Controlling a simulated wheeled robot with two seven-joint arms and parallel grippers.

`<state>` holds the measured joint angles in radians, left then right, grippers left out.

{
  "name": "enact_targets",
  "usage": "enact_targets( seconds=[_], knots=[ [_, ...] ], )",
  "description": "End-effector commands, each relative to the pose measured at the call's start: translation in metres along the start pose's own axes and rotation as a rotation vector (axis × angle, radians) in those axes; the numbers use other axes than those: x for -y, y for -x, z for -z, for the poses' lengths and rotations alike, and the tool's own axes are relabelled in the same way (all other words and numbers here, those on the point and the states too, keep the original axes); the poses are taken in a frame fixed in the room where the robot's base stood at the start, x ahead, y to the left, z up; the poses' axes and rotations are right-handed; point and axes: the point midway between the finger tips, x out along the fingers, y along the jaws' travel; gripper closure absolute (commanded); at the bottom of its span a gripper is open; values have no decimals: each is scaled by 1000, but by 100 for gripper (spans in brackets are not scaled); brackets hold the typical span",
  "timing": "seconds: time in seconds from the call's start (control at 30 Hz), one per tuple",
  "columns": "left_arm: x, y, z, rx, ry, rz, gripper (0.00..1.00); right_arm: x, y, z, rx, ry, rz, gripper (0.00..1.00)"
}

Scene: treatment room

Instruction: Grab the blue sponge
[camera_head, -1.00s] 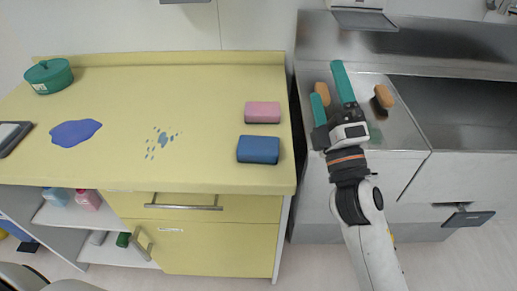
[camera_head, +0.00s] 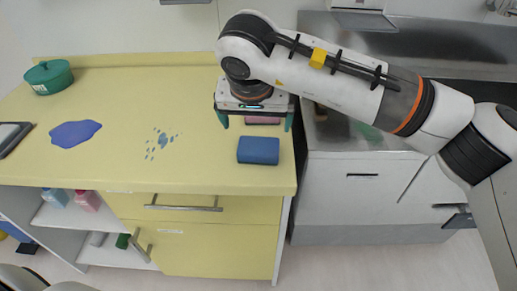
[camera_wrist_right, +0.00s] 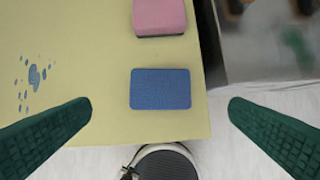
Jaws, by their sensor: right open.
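The blue sponge (camera_head: 258,150) lies flat near the front right corner of the yellow counter. It also shows in the right wrist view (camera_wrist_right: 160,89), between and beyond the spread fingers. My right gripper (camera_head: 255,122) is open and empty, pointing down above the counter around the pink and blue sponges; its green fingertips are spread wide in the right wrist view (camera_wrist_right: 160,108). The fingers do not appear to touch the blue sponge. My left gripper is not in view.
A pink sponge (camera_wrist_right: 160,17) lies just behind the blue one, mostly hidden by my right gripper in the head view. A blue puddle (camera_head: 75,134) and blue drops (camera_head: 160,142) mark the yellow counter (camera_head: 200,172). A green pot (camera_head: 49,77) stands back left. A steel sink unit (camera_head: 345,170) adjoins at right.

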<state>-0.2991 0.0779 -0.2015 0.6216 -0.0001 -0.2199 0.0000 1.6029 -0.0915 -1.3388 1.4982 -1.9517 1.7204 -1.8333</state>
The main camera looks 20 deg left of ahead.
Motion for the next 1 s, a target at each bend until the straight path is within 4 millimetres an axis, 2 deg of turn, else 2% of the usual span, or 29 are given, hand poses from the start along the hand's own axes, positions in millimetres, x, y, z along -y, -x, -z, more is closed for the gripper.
enact_targets(
  seconds=[0.03, 0.2, 0.43, 0.7, 1.0],
  knots=[
    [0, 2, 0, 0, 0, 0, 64, 0, -11, 2, -8, -2, -1, 0],
    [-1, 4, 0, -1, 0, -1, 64, -1, -37, 2, -8, -2, -5, 0],
    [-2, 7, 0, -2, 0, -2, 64, -1, -55, 2, -6, -4, -6, 0],
    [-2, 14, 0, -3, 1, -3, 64, 1, -93, 5, -9, -4, -8, 0],
    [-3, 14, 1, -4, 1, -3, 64, 1, -100, 5, -5, -3, -8, 0]
  ],
)
